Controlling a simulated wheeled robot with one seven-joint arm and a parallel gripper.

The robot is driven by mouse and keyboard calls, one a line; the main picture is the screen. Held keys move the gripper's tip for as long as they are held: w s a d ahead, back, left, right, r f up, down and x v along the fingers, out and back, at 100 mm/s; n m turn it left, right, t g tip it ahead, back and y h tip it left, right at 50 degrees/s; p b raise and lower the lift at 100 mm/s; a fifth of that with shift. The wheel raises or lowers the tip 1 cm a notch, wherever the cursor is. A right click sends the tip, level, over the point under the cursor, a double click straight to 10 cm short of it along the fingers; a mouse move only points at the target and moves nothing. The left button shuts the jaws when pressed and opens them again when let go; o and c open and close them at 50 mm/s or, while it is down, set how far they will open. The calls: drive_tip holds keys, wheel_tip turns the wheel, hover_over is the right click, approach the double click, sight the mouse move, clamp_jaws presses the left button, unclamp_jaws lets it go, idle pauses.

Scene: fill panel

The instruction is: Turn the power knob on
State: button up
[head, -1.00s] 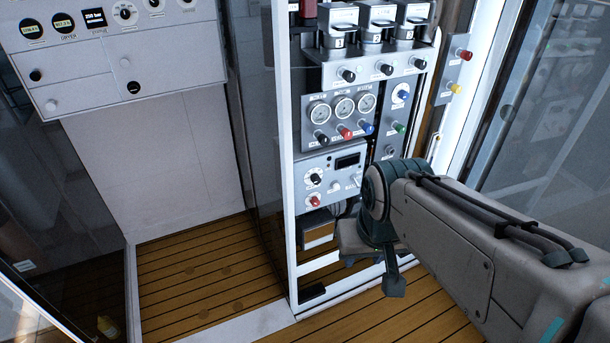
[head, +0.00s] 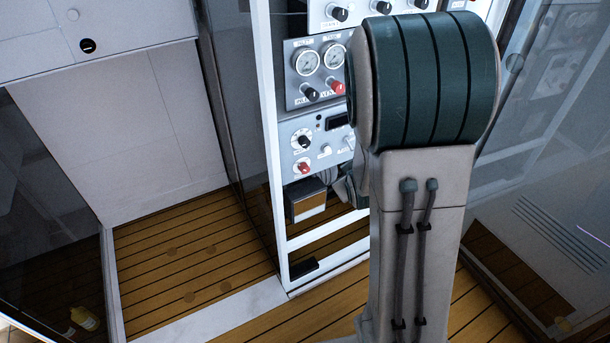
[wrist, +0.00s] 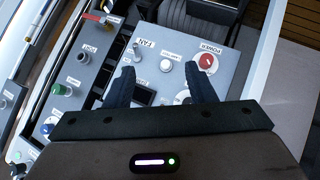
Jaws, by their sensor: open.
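The power knob (head: 303,167) is red and sits low on the light grey lower panel (head: 318,155) inside the white-framed cabinet. In the wrist view the same red knob (wrist: 207,62), with a POWER label beside it, is above and right of the right fingertip. My gripper (wrist: 158,78) is open and empty, its two dark fingers apart over the panel. The fingers are not around the knob. A dial (wrist: 183,97) is partly hidden by the right finger.
A FAN switch (wrist: 138,52) and a white button (wrist: 166,66) are near the fingers. A gauge panel (head: 312,105) with more knobs is above. The white cabinet frame (head: 270,190) stands left of the knob. A glass door (head: 545,190) is to the right.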

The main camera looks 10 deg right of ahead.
drive_tip(key=w+d+f+n+t+b, duration=0.1)
drive_tip(key=w+f+n+t+b, duration=0.4)
drive_tip(key=f, duration=0.3)
drive_tip(key=n+t+y+b, duration=0.2)
drive_tip(key=n+y+b, duration=0.2)
drive_tip(key=n+y, duration=0.6)
approach(306, 171)
drive_tip(key=w+a, duration=0.1)
drive_tip(key=w, duration=0.1)
drive_tip(key=w+a+n+h, duration=0.1)
drive_tip(key=w, duration=0.2)
drive_tip(key=w+a+h, duration=0.1)
drive_tip(key=w+a, duration=0.1)
drive_tip(key=w, duration=0.1)
drive_tip(key=shift+w+r+n+p, duration=0.25)
drive_tip(key=shift+r+n+p, duration=0.15)
drive_tip(key=c, duration=1)
